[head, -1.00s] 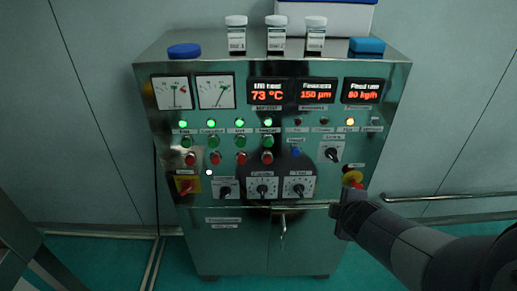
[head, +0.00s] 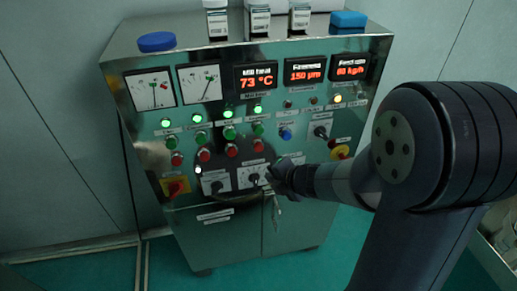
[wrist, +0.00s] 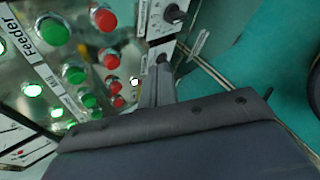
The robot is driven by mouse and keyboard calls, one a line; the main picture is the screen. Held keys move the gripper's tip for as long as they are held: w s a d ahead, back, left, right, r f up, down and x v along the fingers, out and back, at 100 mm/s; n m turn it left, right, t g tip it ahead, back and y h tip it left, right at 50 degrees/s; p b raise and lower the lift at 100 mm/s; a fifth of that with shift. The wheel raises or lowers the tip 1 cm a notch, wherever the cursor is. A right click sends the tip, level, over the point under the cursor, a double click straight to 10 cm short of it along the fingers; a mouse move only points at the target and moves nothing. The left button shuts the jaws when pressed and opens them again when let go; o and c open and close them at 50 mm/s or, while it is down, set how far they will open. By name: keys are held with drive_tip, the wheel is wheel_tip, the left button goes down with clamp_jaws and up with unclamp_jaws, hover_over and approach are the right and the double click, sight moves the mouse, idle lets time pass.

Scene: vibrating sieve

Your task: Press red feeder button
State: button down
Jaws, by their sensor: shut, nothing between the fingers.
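The red feeder button (wrist: 103,18) is at the top of the wrist view, in one row with a green button (wrist: 52,30) beside the label "Feeder". In the head view the red feeder button (head: 258,146) appears to be the rightmost of the red row, below its green button (head: 257,129). My gripper (head: 272,176) is shut and empty in front of the panel, below and slightly right of that button. In the wrist view my gripper (wrist: 158,82) points toward the panel, apart from the red feeder button. Contact with the knob plates behind it cannot be told.
The cabinet (head: 230,235) carries rotary knobs (head: 215,187), a yellow-backed red switch (head: 175,187), a blue button (head: 286,134) and a red-and-yellow emergency stop (head: 340,152). Jars (head: 258,18) and a blue lid (head: 157,42) stand on top. Teal floor lies below.

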drive_tip(key=w+a+p, duration=0.2)
drive_tip(key=w+p, duration=0.1)
drive_tip(key=w, duration=0.5)
drive_tip(key=shift+w+a, duration=0.2)
idle(1.9)
drive_tip(key=shift+w+a, duration=0.15)
drive_tip(key=shift+w, duration=0.25)
drive_tip(key=shift+w+a+p, duration=0.1)
drive_tip(key=shift+w+p, duration=0.4)
drive_tip(key=shift+p, duration=0.1)
idle(0.5)
idle(0.3)
drive_tip(key=shift+s+d+b, duration=0.25)
drive_tip(key=shift+s+b, duration=0.2)
drive_tip(key=shift+s, duration=0.45)
drive_tip(key=shift+s+d+b, duration=0.25)
drive_tip(key=shift+s+b, duration=0.05)
drive_tip(key=shift+s, duration=0.5)
drive_tip(key=shift+s+d+b, duration=0.2)
drive_tip(key=shift+s+b, duration=0.15)
drive_tip(key=shift+s, duration=0.45)
drive_tip(key=shift+s+d+b, duration=0.25)
drive_tip(key=shift+s+b, duration=0.05)
drive_tip(key=shift+s, duration=0.5)
